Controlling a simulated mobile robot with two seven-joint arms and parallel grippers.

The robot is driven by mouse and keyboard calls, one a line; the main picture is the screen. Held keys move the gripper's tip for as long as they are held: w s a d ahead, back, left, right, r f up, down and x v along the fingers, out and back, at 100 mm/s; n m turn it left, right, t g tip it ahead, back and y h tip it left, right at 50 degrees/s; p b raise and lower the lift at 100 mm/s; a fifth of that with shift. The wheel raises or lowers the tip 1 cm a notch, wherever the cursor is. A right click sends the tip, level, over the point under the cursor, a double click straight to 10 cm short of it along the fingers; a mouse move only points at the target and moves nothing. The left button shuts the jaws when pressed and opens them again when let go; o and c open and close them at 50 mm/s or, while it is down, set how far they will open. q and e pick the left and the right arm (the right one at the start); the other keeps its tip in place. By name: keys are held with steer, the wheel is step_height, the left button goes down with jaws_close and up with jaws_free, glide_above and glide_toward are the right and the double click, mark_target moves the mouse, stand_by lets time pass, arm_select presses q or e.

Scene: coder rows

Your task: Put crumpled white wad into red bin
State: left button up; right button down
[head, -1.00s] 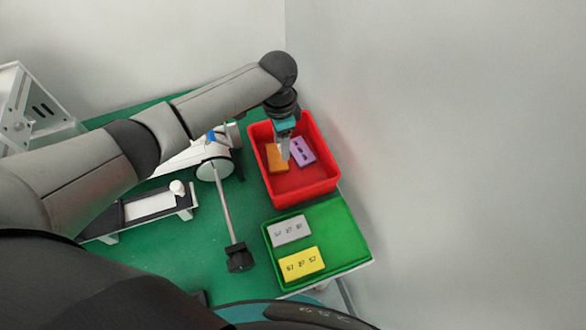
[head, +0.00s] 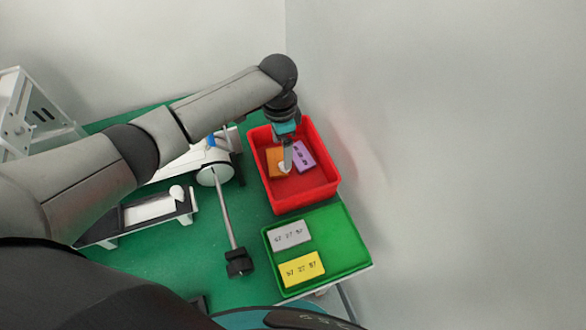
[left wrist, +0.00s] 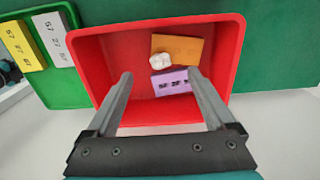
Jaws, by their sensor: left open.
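The crumpled white wad (left wrist: 162,61) is in the red bin (left wrist: 88,62), by the lower left edge of an orange block (left wrist: 183,47) and above a purple block (left wrist: 172,84) in the left wrist view. I cannot tell whether it rests on the orange block or on the floor. In the head view the wad (head: 284,168) shows just at the fingertips. My left gripper (left wrist: 160,73) is open, pointing down over the red bin (head: 318,193), its fingers apart and empty. My right gripper is not in view.
A green tray (head: 338,232) with a grey block (head: 290,235) and a yellow block (head: 302,269) lies beside the bin. A white stand (head: 148,208) and a device with a thin rod (head: 226,210) are on the green table left of the bin. A wall stands right.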

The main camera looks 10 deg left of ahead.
arm_select(q)
step_height(320, 180, up, 15)
steer(key=p, duration=0.2)
steer(key=shift+f, duration=0.15)
stand_by(0.3)
